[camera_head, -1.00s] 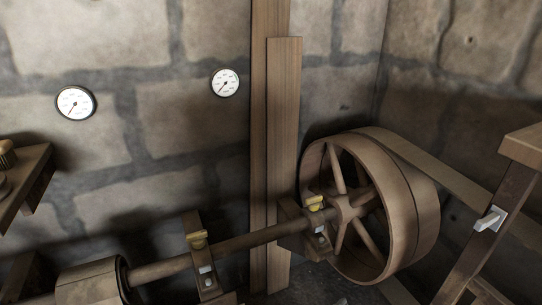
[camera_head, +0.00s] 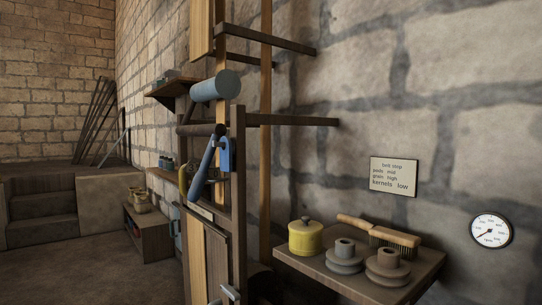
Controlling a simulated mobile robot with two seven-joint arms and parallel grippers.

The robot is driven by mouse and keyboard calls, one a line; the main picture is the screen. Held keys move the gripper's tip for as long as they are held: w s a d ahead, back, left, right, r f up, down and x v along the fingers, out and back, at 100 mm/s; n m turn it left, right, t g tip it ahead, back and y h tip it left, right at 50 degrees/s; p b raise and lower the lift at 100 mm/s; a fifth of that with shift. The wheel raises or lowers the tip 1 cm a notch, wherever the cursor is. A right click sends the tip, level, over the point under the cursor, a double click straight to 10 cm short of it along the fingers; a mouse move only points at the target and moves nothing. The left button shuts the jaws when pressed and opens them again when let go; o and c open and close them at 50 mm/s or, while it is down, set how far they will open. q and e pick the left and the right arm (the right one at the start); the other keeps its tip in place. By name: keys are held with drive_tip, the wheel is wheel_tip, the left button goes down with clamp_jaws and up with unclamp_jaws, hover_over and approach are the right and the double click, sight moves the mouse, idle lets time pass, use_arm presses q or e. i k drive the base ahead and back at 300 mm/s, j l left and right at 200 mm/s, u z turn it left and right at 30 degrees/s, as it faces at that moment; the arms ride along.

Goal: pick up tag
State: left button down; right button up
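A small blue piece (camera_head: 226,154) hangs at the upright dark post of the wooden frame, left of the picture's middle. It may be the tag, but it is too small to tell. A long blue-grey handle-like part (camera_head: 204,163) slants down just left of it. A flat lettered sign (camera_head: 394,176) is on the stone wall at the right, headed "belt stop". Neither of my grippers can be made out in this view.
A wooden shelf (camera_head: 323,283) at the lower right holds a yellow pot (camera_head: 305,238), a brush (camera_head: 381,232) and two grey pulleys (camera_head: 388,266). A gauge (camera_head: 491,231) is on the wall. A low cabinet (camera_head: 149,236) and stone steps (camera_head: 42,209) stand left; open floor (camera_head: 95,268) lies before them.

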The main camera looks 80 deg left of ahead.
sight(225, 154)
drive_tip(key=u, duration=1.7)
